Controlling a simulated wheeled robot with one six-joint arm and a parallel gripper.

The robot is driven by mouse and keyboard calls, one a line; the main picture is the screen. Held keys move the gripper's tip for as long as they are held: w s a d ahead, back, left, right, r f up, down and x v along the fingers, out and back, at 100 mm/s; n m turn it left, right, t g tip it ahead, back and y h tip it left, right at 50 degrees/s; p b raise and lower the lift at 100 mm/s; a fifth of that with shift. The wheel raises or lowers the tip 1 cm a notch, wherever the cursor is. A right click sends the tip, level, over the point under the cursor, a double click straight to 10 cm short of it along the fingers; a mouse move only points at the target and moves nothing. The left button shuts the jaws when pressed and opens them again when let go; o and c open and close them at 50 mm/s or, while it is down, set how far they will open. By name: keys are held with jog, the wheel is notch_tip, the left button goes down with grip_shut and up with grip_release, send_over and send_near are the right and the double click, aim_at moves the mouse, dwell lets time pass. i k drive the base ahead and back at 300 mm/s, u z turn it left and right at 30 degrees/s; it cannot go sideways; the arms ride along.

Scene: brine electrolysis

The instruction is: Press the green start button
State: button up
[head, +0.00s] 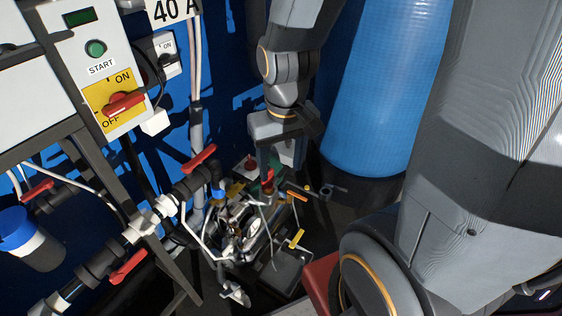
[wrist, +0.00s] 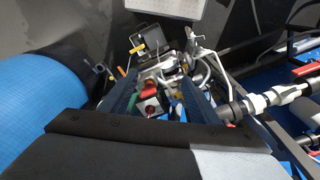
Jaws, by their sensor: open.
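The green start button (head: 96,48) is round and sits on a white control panel (head: 65,48) at the upper left of the head view, above a START label. It does not show in the wrist view. My gripper (head: 280,170) is right of the panel and lower in the picture, pointing down over a cluster of pipes and fittings, well apart from the button. In the wrist view my gripper (wrist: 160,75) has its two dark fingers spread, with the fittings showing beyond and between them. I see nothing held.
A red rotary switch (head: 123,103) on a yellow plate is below the button. Pipes with red-handled valves (head: 200,158) run across the lower left. A blue tank (head: 375,90) stands right of my gripper and also shows in the wrist view (wrist: 45,100).

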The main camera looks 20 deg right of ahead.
aim_at(96, 49)
jog(key=k, duration=1.25)
jog(key=u, duration=0.4)
jog(key=i, duration=0.75)
jog(key=u, duration=0.25)
